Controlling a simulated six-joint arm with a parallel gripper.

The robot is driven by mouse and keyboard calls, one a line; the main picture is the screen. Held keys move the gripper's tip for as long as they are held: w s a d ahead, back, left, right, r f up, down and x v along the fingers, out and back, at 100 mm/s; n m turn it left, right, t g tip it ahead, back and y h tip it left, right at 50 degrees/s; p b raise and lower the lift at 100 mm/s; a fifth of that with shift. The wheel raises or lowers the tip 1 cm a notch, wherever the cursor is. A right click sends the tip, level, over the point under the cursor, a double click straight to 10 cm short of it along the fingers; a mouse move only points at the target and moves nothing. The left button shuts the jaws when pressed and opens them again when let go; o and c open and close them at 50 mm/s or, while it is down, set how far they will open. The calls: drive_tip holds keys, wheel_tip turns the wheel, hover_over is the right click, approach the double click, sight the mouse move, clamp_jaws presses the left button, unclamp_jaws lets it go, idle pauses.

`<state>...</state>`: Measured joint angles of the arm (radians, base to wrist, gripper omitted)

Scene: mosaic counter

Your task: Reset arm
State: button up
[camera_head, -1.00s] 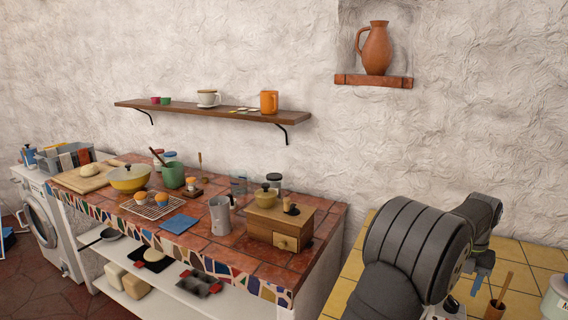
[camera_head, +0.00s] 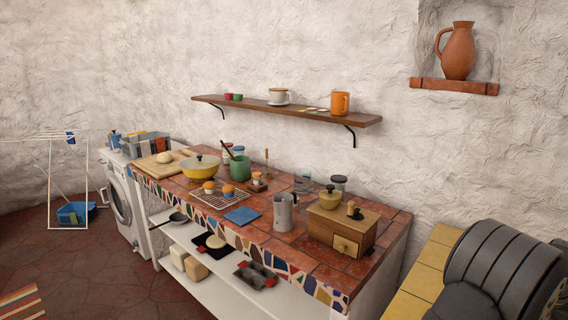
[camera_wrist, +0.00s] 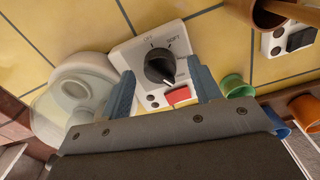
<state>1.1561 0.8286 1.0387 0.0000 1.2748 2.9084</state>
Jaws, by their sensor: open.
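My gripper (camera_wrist: 161,72) is open in the wrist view, with its two blue fingers apart and nothing held between them. Beyond and between the fingers is a white control box (camera_wrist: 141,56) with a black dial and a red switch, on a yellow tiled surface. I cannot tell how far the fingertips are from it. In the head view my dark grey arm is at the lower right edge, and the gripper itself is out of frame.
A round whitish appliance (camera_wrist: 84,92) is left of the box. Small coloured cups, including a green one (camera_wrist: 235,86), are at the right. In the head view, the mosaic counter (camera_head: 305,262) holds a wooden grinder (camera_head: 343,228), a metal pot (camera_head: 284,212) and a yellow pan (camera_head: 201,170).

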wheel_tip(320, 180, up, 16)
wheel_tip(320, 180, down, 17)
drive_tip(key=shift+r, duration=0.1)
drive_tip(key=n, duration=0.9)
drive_tip(key=shift+n, duration=0.4)
drive_tip(key=n, duration=0.4)
drive_tip(key=shift+n, duration=2.4)
